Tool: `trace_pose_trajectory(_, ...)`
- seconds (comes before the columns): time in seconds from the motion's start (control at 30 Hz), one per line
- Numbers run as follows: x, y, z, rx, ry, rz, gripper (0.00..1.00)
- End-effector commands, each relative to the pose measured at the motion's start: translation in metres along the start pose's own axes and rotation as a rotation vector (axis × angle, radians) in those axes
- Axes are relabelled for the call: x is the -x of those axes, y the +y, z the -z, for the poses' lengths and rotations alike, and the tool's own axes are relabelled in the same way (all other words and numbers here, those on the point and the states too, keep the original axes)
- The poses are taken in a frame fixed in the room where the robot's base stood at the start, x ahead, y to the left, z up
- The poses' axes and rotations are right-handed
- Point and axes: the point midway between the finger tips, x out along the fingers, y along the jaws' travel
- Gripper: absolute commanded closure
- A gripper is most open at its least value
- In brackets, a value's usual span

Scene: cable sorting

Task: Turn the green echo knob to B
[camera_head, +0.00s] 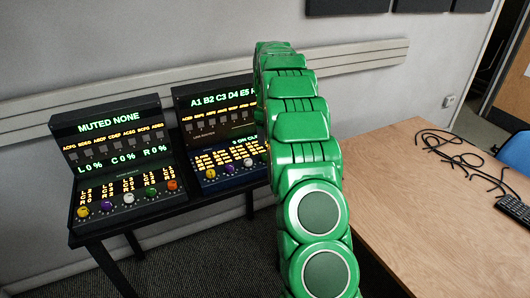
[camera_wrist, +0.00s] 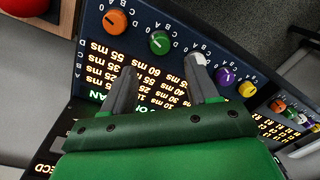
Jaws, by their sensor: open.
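In the wrist view, upside down, the green knob (camera_wrist: 159,42) stands on a dark panel between an orange knob (camera_wrist: 115,22) and a white knob (camera_wrist: 195,62). Letters A to D ring the knobs; I cannot tell which letter the green knob points to. My gripper (camera_wrist: 162,68) is open. Its two dark fingers point toward the knob row, with the green knob beyond the gap between the tips. The right fingertip appears close to or overlapping the white knob; contact cannot be told. In the head view my arm hides the gripper and this green knob.
The right console (camera_head: 190,112) stands on a black stand beside the left console (camera_head: 62,143), which has a similar knob row. In the wrist view, purple (camera_wrist: 224,76) and yellow (camera_wrist: 247,89) knobs continue the row. A wooden table (camera_head: 385,190) with black cables (camera_head: 460,158) is at right.

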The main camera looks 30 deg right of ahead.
Motion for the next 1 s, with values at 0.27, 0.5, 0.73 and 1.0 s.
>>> trace_pose_trajectory(0.27,-0.025,-0.001,0.000,-0.001,0.000,0.001,0.41)
trace_pose_trajectory(0.5,-0.061,-0.001,-0.001,-0.001,-0.002,0.003,0.41)
trace_pose_trajectory(0.73,-0.075,-0.001,0.000,-0.001,-0.001,0.000,0.41)
trace_pose_trajectory(1.0,-0.075,0.000,0.000,-0.001,0.000,0.000,0.50)
